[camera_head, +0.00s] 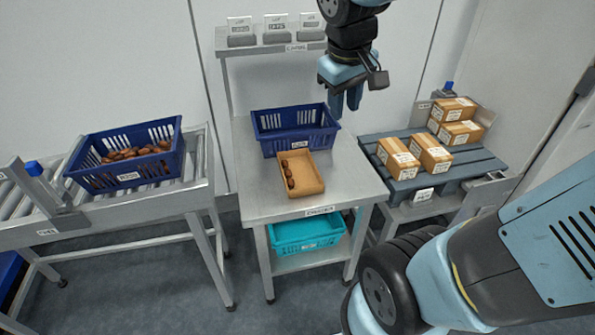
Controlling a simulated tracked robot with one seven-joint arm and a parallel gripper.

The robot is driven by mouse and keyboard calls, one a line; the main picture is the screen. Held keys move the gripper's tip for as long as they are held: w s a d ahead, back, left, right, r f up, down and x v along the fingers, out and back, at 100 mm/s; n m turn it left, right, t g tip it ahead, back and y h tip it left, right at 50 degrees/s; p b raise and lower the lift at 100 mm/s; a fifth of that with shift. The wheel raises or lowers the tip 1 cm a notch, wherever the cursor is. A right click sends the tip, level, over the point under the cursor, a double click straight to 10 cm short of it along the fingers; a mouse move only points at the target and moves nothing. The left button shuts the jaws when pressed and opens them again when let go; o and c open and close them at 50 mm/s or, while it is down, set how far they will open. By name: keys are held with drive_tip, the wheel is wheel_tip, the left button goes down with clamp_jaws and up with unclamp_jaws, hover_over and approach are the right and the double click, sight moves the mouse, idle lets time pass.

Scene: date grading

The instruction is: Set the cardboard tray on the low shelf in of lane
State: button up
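The cardboard tray (312,184) is a small open brown box on the steel worktable, near its front, with a few brown dates along its left side. My gripper (346,104) hangs above and behind the tray to the right, clear of it. Its two blue fingers point down with a narrow gap between them, and nothing is held. The low shelf (285,264) under the worktable carries a teal crate (306,247). The rest of that shelf is partly hidden by the tabletop and legs.
An empty-looking blue crate (293,143) stands behind the tray. Another blue crate (180,155) with dates sits on the roller conveyor (197,168) at left. Cartons (396,158) stand on a blue-grey pallet (468,166) at right. A rack with signs (272,47) rises behind the table.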

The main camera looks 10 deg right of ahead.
drive_tip(key=w+a+f+n+g+h, duration=0.15)
drive_tip(key=w+a+f+n, duration=0.3)
drive_tip(key=f, duration=0.55)
drive_tip(key=w+a+f+n+h, duration=0.3)
drive_tip(key=w+a+f+n, duration=0.15)
drive_tip(key=f, duration=0.45)
drive_tip(key=w+a+f+n+g+h, duration=0.1)
drive_tip(key=w+a+f+n+h, duration=0.2)
drive_tip(key=w+f+n, duration=0.5)
drive_tip(key=d+f+m, duration=0.1)
drive_tip(key=f, duration=0.1)
drive_tip(key=s+d+f, duration=0.1)
drive_tip(key=d+f, duration=0.1)
drive_tip(key=s+d+f+m, duration=0.1)
drive_tip(key=d+f, duration=0.1)
drive_tip(key=f, duration=0.1)
drive_tip(key=shift+f+m, duration=0.1)
drive_tip(key=shift+m, duration=0.2)
drive_tip(key=shift+d+r+x, duration=0.15)
drive_tip(key=shift+x, duration=1.3)
drive_tip(key=shift+d+r+x, duration=0.1)
drive_tip(key=shift+x, duration=1.3)
drive_tip(key=shift+w, duration=0.15)
clamp_jaws()
